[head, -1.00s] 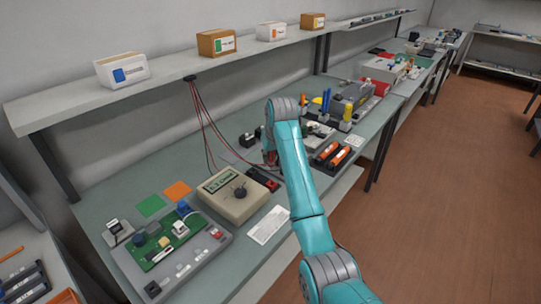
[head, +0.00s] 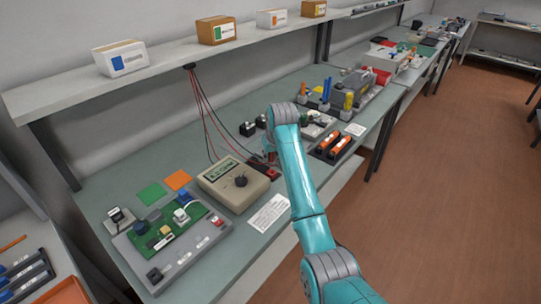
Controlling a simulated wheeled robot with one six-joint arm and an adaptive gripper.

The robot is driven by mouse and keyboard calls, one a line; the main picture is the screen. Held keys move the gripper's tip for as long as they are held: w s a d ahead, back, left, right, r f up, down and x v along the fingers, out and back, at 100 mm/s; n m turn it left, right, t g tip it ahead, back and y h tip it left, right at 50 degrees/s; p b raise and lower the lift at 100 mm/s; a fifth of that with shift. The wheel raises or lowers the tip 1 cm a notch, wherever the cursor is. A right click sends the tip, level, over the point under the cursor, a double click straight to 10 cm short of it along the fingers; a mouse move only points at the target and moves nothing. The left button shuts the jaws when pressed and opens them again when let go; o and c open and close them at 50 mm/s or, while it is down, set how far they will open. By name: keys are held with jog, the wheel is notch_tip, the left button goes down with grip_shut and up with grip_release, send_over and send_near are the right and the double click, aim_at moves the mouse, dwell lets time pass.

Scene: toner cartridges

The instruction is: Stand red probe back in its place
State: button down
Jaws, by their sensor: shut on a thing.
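My gripper (head: 268,151) is at the end of the teal arm, mostly hidden behind the wrist. It is shut on a small red thing (head: 271,157) that looks like the red probe; only a bit of it shows. It is over the bench just behind a small dark and red block (head: 262,171), which looks like the probe holder. I cannot tell whether the probe touches it. The beige meter (head: 232,183) stands left of the block. Red and dark leads (head: 205,112) hang from a hook under the shelf down to the bench near the meter.
A grey tray with a green circuit board (head: 165,235) lies at front left. A white card (head: 269,212) lies in front of the meter. Orange cartridges (head: 332,147) in a dark holder are right of the arm. Black blocks (head: 248,128) stand behind. The shelf (head: 170,72) overhangs the back.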

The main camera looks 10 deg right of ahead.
jog(key=shift+f, duration=1.75)
dwell(1.3)
jog(key=c, duration=1)
grip_release()
jog(key=shift+o, duration=0.2)
jog(key=v, duration=1.2)
